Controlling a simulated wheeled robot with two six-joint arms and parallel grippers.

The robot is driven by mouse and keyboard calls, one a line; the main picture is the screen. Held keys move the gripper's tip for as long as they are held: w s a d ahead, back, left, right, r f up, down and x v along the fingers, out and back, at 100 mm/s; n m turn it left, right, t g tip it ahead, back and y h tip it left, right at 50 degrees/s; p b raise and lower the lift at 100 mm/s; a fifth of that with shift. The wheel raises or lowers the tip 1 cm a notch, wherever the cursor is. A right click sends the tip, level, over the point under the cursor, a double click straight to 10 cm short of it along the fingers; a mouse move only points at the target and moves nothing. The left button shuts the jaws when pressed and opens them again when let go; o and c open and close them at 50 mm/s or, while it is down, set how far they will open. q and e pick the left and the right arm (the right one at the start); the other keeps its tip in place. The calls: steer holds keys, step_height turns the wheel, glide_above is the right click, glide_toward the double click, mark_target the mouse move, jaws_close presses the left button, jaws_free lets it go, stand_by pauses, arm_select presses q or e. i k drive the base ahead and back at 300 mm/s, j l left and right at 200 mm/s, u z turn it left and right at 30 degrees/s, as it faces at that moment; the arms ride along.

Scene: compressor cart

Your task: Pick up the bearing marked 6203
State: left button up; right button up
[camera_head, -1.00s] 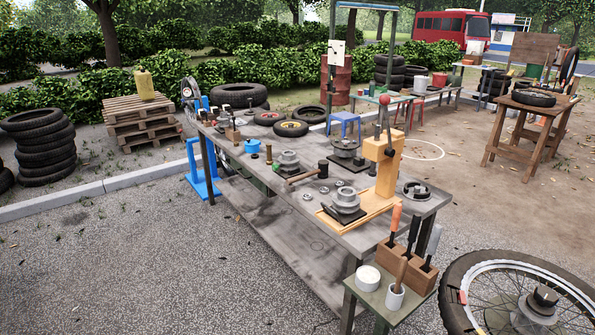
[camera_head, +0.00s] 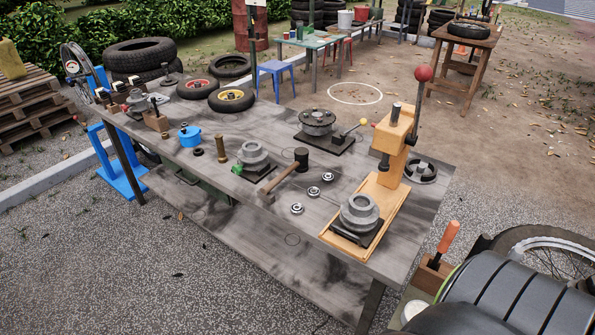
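Three small silver ring-shaped bearings lie flat on the grey workbench (camera_head: 345,185), in a slanting row near its middle. The near bearing (camera_head: 297,208) is at the lower left, the middle bearing (camera_head: 313,191) is just beyond it, and the far bearing (camera_head: 327,177) is at the upper right. They are apart from one another. Their markings are too small to read, so I cannot tell which is 6203. Neither of my grippers is in view.
A mallet (camera_head: 287,178) lies left of the bearings. A wooden press (camera_head: 393,150) with a grey hub (camera_head: 360,212) stands to their right. Another hub (camera_head: 255,158) sits beyond the mallet. A turntable-like fixture (camera_head: 317,124) is behind. A dark ribbed shape fills the lower right.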

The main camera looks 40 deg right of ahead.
mark_target(314, 192)
steer(key=i+z, duration=0.3)
steer(key=z, duration=0.15)
steer(key=i+z, duration=0.3)
steer(key=z, duration=0.2)
steer(key=i+j+z, duration=0.2)
steer(key=z, duration=0.25)
steer(key=i+j+z, duration=0.1)
steer(key=i+z, duration=0.2)
steer(key=i+j+z, duration=0.15)
steer(key=z, duration=0.2)
steer(key=i, duration=0.1)
